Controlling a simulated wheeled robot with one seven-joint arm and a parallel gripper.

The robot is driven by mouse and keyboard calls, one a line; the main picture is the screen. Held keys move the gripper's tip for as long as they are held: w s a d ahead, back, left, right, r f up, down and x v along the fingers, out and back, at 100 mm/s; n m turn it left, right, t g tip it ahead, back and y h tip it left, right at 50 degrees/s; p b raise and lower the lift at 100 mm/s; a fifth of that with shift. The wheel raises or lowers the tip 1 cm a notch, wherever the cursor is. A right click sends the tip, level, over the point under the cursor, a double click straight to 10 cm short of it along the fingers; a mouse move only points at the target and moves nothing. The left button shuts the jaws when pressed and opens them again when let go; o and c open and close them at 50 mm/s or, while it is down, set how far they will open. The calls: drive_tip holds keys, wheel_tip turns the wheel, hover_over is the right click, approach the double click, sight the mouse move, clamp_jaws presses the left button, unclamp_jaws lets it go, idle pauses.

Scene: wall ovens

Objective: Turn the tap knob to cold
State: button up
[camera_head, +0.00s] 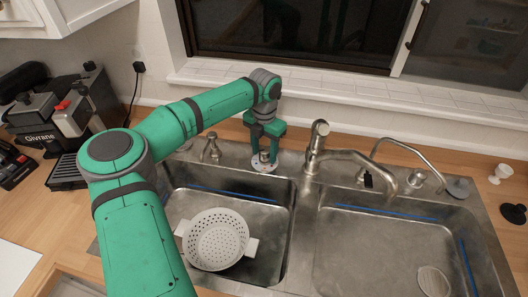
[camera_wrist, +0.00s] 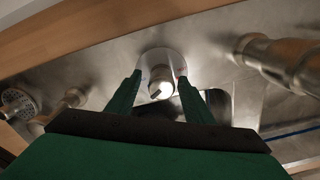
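A short metal knob (camera_wrist: 158,88) on a round base plate stands on the sink's back deck. In the head view the knob (camera_head: 264,158) is partly covered by my gripper, left of the main faucet (camera_head: 315,155). My gripper (camera_head: 266,148) points down over it. In the wrist view the gripper's (camera_wrist: 160,80) two fingers are apart, one on each side of the knob, with a visible gap. Contact cannot be made out.
The faucet's curved spout reaches right over the right basin (camera_head: 370,240). A white colander (camera_head: 216,238) sits in the left basin. A small side fitting (camera_head: 210,148) stands left of my gripper. The tiled window sill (camera_head: 330,97) rises behind. A coffee machine (camera_head: 65,120) stands far left.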

sight(265, 149)
wheel_tip(265, 149, up, 11)
drive_tip(key=shift+f, duration=0.1)
idle(0.6)
drive_tip(key=shift+d, duration=0.1)
